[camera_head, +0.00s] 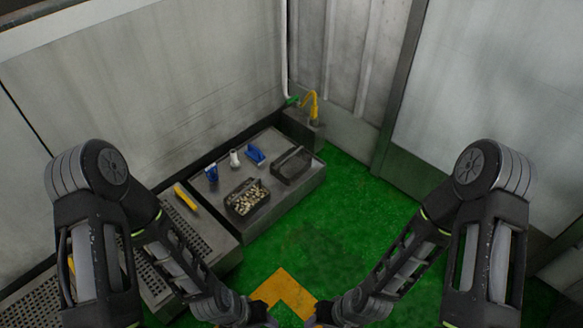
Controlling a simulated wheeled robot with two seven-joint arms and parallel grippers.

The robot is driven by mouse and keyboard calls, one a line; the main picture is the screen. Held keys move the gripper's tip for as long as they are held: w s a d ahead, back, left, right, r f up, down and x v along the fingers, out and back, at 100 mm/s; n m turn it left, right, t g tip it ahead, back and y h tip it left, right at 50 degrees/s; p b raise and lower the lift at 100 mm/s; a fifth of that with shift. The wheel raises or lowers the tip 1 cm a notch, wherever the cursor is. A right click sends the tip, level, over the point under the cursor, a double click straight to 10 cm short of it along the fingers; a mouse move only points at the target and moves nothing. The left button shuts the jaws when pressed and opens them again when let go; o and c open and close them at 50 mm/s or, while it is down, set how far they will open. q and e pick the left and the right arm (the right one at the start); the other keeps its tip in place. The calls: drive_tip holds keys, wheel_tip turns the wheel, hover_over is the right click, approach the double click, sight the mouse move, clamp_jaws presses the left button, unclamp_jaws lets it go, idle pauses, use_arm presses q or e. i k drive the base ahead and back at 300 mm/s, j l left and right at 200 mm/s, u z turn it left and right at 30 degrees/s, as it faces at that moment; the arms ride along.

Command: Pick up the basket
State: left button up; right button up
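A dark basket (247,196) filled with small light-coloured pieces stands on a low grey platform (262,222) beyond my arms. A second dark basket (292,165), which looks empty, stands behind it to the right on the same platform. My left gripper (262,311) is low in the view near the middle, apart from both baskets. My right gripper (322,312) is just to its right, also apart from the baskets. The fingers of both are small, dark and partly cut off by the lower edge, so their opening is unclear.
Blue items (255,154) and a white bottle (234,158) stand behind the baskets. A yellow item (186,197) lies on the perforated grating at left. A yellow tap (314,106) is in the corner. Green floor (350,205) is clear to the right; walls close the back.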

sight(247, 216)
drive_tip(key=u, duration=0.5)
drive_tip(key=i+l+u, duration=0.1)
drive_tip(key=u, duration=0.35)
drive_tip(key=l+u, duration=0.2)
drive_tip(key=u, duration=0.2)
drive_tip(key=i+l+u, duration=0.1)
drive_tip(key=u, duration=0.35)
drive_tip(key=l+u, duration=0.25)
drive_tip(key=u, duration=0.15)
drive_tip(key=l+u, duration=0.2)
drive_tip(key=u, duration=0.25)
drive_tip(key=l+u, duration=0.2)
drive_tip(key=u, duration=0.25)
drive_tip(key=k+l+u, duration=0.3)
drive_tip(key=l, duration=0.45)
drive_tip(key=k+l+u, duration=0.3)
drive_tip(key=k+l, duration=0.2)
drive_tip(key=l, duration=0.2)
drive_tip(key=k+l+u, duration=0.25)
drive_tip(key=k+l, duration=0.5)
drive_tip(key=l, duration=0.15)
drive_tip(key=k+l, duration=0.25)
drive_tip(key=l, duration=0.15)
